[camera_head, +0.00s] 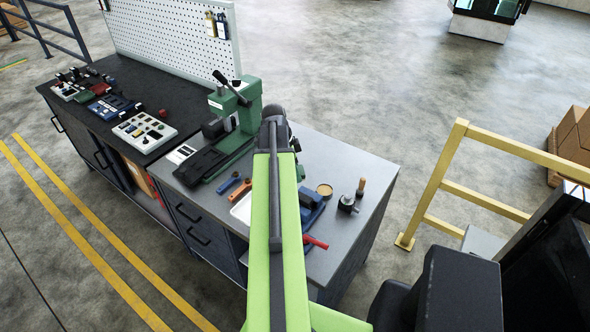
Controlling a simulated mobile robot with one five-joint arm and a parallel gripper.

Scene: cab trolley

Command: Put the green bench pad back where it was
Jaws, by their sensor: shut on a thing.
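My green arm (262,240) reaches from the bottom edge up over the grey bench top (345,160). Its dark far joint (273,115) shows beside the green press. My gripper is hidden beyond the arm, so its jaws and anything in them are not visible. I cannot make out a green bench pad on the bare parts of the bench; the arm covers a strip of the top.
A green press (247,108) stands left of the arm. A blue vice (310,203) with a red handle (316,242) is right of it, near a round tan dish (324,190) and a dark tool (347,204). The bench's back right is clear. A yellow rail (437,185) stands right.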

